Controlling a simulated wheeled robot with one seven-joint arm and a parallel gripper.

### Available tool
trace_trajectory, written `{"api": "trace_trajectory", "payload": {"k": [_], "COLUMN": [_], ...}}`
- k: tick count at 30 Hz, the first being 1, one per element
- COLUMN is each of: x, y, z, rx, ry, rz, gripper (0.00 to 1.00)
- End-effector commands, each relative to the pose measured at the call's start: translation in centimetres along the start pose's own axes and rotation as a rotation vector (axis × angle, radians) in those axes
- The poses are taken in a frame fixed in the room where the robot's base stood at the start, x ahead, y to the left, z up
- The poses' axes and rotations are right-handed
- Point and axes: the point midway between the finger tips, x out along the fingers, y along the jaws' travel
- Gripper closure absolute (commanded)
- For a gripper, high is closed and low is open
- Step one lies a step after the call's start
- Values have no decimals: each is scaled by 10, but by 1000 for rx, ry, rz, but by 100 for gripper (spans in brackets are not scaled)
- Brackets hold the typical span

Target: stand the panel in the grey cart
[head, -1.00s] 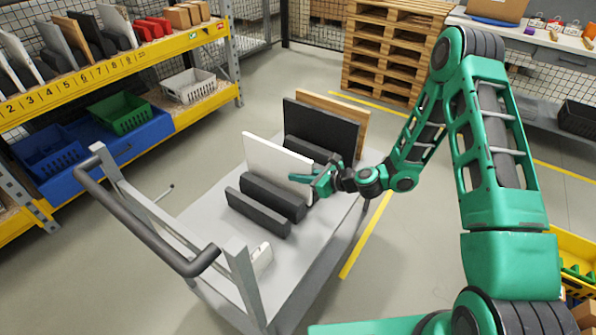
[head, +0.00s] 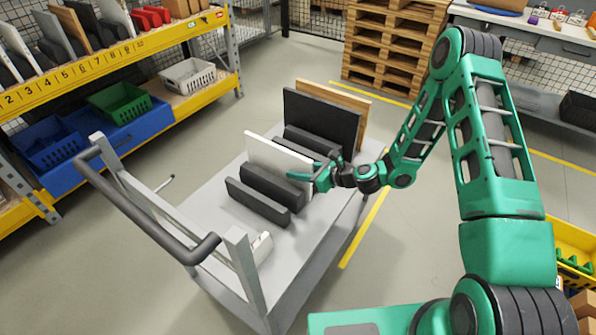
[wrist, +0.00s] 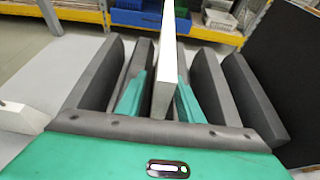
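The white panel (head: 270,157) stands upright on the grey cart (head: 200,213), in the gap between two pairs of dark grey bars. The front pair (head: 257,201) hides its lower part in the head view. My gripper (head: 311,172) is at the panel's right end, with one finger on each side of it. In the wrist view the panel (wrist: 163,75) rises edge-on between my fingers (wrist: 160,95), and a narrow gap shows beside the left finger. The fingers look open around the panel. The panel's bottom edge is hidden.
A black panel (head: 325,118) and a wooden one (head: 352,108) stand farther back on the cart. The cart's handle (head: 140,213) is at the near left. A yellow shelf (head: 110,65) with slotted panels and bins is at the left. Pallets (head: 393,45) are stacked behind.

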Motion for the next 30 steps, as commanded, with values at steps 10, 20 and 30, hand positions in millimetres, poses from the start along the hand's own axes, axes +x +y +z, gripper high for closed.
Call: {"api": "trace_trajectory", "payload": {"k": [10,20,30], "x": [-14,-74,-106], "y": [-1,-2,-2], "z": [-1,-1,0], "rx": [2,3,0], "ry": [3,3,2], "rz": [-2,-3,-1], "gripper": [66,66,66]}}
